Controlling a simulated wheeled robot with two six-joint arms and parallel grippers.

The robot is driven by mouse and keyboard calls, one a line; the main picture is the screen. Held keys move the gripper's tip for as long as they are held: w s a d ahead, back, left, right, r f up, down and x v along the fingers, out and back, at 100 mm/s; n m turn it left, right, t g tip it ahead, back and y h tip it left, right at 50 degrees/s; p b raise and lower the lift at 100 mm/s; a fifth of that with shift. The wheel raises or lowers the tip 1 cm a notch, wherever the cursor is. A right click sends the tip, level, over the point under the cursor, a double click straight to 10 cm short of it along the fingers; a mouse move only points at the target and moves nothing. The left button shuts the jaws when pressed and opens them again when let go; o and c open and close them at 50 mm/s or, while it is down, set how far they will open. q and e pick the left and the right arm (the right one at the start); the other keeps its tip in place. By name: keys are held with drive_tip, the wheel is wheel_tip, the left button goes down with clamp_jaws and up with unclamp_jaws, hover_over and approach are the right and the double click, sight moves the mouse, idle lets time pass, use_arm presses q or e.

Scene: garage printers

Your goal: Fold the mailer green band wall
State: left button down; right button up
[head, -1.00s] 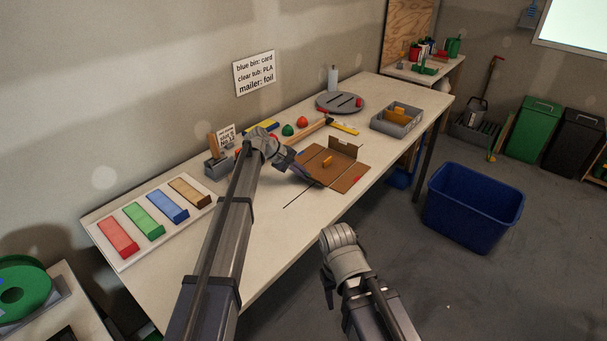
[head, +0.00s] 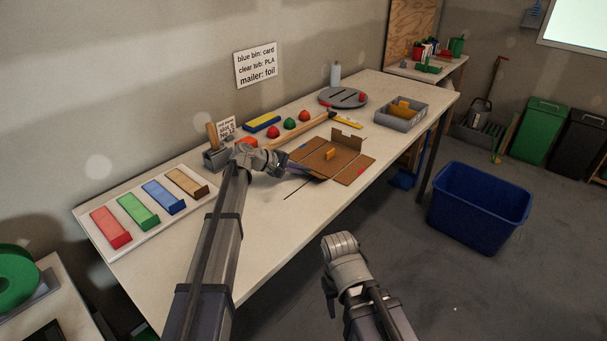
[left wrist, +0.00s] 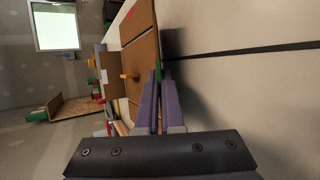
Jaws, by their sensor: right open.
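The mailer (head: 325,164) is a brown cardboard sheet lying mostly flat on the bench, with one wall (head: 347,139) standing at its far side. A red band (head: 361,170) marks its right part. A small orange piece (head: 329,154) sits on its middle. My left gripper (head: 308,170) is at the mailer's near left edge. In the left wrist view its purple fingers (left wrist: 159,76) are close together, with a small green patch (left wrist: 158,66) at the tips; whether they grip it is unclear. My right gripper (head: 327,297) is open and empty, off the bench's front edge.
A hammer (head: 300,131) lies behind the mailer, near red and green domes. A grey tray (head: 401,117) stands to the right and a colored-block board (head: 146,208) to the left. A blue bin (head: 480,208) stands on the floor. The bench front is clear.

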use_arm(q)
drive_tip(key=c, duration=1)
unclamp_jaws()
drive_tip(key=shift+c, duration=0.2)
